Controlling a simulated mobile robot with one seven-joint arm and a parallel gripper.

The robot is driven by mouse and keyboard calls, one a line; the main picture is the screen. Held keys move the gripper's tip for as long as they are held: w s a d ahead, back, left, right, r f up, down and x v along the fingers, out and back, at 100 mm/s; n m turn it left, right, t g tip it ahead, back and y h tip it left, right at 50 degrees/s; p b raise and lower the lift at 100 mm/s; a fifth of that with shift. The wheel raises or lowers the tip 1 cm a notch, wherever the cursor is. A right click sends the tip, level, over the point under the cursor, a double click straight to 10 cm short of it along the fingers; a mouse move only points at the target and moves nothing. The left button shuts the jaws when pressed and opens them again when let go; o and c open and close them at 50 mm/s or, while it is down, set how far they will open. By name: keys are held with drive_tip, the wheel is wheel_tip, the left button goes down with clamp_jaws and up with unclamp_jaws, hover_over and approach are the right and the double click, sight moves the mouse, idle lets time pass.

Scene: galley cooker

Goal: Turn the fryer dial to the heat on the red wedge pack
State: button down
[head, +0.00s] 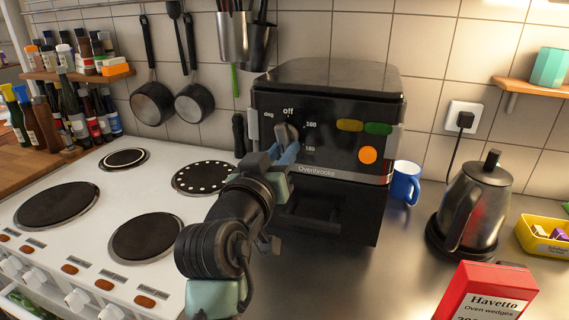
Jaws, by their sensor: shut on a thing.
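The black fryer (330,85) stands on the steel counter, with a grey dial (286,132) at the left of its front panel. Marks "off", "160" and "180" show around the dial, with "deg" at its upper left; my gripper hides the lower part. My gripper (284,148) is shut on the dial from the front. I cannot tell which mark the dial points at. The red wedge pack (490,290) is at the bottom right, labelled "Havetto Oven wedges". Its heat figure is cut off by the picture's edge.
A white cooker with black hotplates (147,237) is left of the fryer. A blue mug (405,183), a steel kettle (474,205) and a yellow tray (535,241) stand to the right. Pans hang on the tiled wall. The counter before the mug is clear.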

drive_tip(key=shift+a+r+m+b, duration=0.2)
drive_tip(key=shift+r+m+b, duration=0.15)
drive_tip(key=shift+m+b, duration=0.6)
drive_tip(key=shift+m, duration=0.35)
drive_tip(key=c, duration=0.9)
unclamp_jaws()
drive_tip(key=shift+o, duration=1)
drive_tip(key=shift+w+f, duration=0.1)
drive_tip(key=shift+d+f, duration=0.1)
drive_tip(key=shift+f, duration=0.1)
